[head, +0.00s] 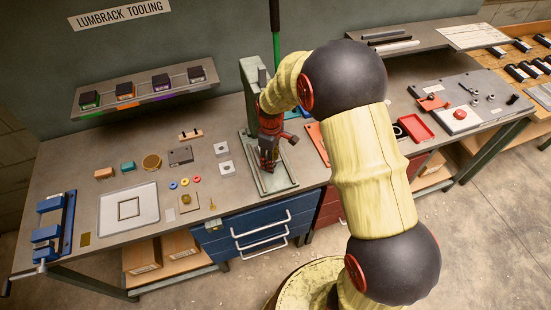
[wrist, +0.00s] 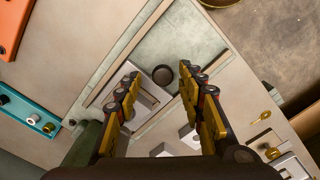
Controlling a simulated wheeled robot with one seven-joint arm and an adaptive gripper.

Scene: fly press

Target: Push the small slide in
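The fly press shows in the head view with its grey-green column (head: 252,85) and flat base (head: 280,185) on the bench. My gripper (head: 268,164) is low over this base, in front of the column. In the wrist view my gripper (wrist: 157,84) is open, its two fingers apart with nothing gripped. Past the fingertips lies the greenish base plate (wrist: 200,45) with a dark round spot (wrist: 163,75). A pale grey flat piece (wrist: 147,100) lies by the left finger, partly hidden; I cannot tell whether it is the small slide.
An orange panel (wrist: 12,28) and a teal strip with knobs (wrist: 25,112) lie left in the wrist view. A brass piece (wrist: 264,117) lies right. In the head view, small blocks, a pale tray (head: 128,222) and a blue vise (head: 50,230) occupy the left bench.

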